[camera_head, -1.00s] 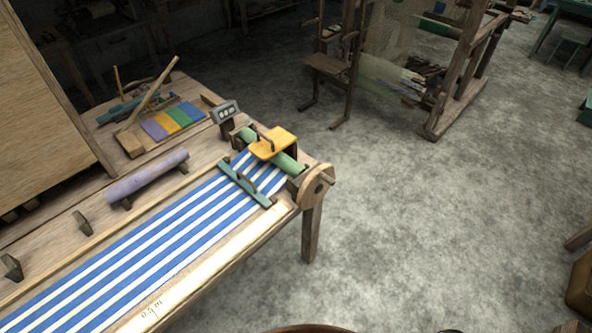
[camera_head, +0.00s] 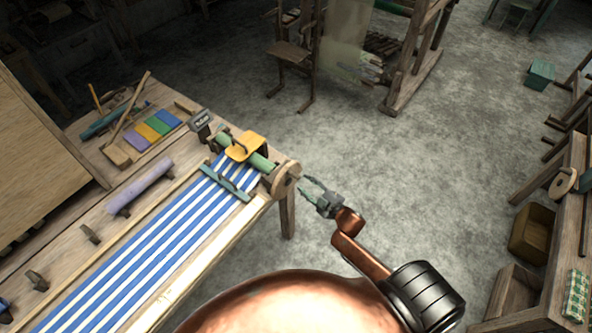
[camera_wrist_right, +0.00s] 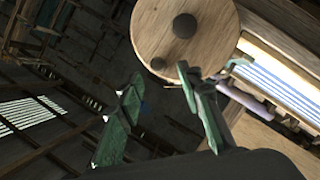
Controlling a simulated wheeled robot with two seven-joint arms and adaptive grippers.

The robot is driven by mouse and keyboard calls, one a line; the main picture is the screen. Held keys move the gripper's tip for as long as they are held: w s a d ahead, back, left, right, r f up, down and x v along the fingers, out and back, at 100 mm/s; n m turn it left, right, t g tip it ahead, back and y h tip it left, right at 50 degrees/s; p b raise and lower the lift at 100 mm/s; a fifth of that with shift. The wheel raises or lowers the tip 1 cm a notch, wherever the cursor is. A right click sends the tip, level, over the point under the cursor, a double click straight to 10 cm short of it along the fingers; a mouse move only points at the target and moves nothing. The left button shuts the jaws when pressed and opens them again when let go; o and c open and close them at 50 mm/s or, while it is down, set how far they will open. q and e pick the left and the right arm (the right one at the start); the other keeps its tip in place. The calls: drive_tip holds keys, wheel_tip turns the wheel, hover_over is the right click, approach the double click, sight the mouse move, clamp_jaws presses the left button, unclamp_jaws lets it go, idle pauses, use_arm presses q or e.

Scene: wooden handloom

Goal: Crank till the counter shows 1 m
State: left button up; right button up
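The wooden crank wheel (camera_head: 285,180) is at the right end of the loom's green roller (camera_head: 257,160). In the right wrist view its round face (camera_wrist_right: 205,35) shows a dark hub and a smaller dark spot near the rim. The counter (camera_head: 200,119) is a small dark box behind the roller; its digits are too small to read. Blue and white striped cloth (camera_head: 170,242) runs up to the roller. My right gripper (camera_head: 312,190) is open and empty, just right of the wheel; its green fingers (camera_wrist_right: 161,76) point at the wheel's lower edge. My left gripper is not in view.
A yellow piece (camera_head: 246,147) sits over the roller, and a green bar (camera_head: 229,182) crosses the cloth. A purple roll (camera_head: 145,187) lies on the table. A crate (camera_head: 532,232) and a shelf stand at right.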

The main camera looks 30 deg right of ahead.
sight(299, 178)
drive_tip(key=shift+w+a+r, duration=0.1)
drive_tip(key=shift+w+r, duration=0.15)
drive_tip(key=shift+w, duration=0.15)
drive_tip(key=shift+x, duration=3.55)
drive_tip(key=shift+f, duration=0.15)
clamp_jaws()
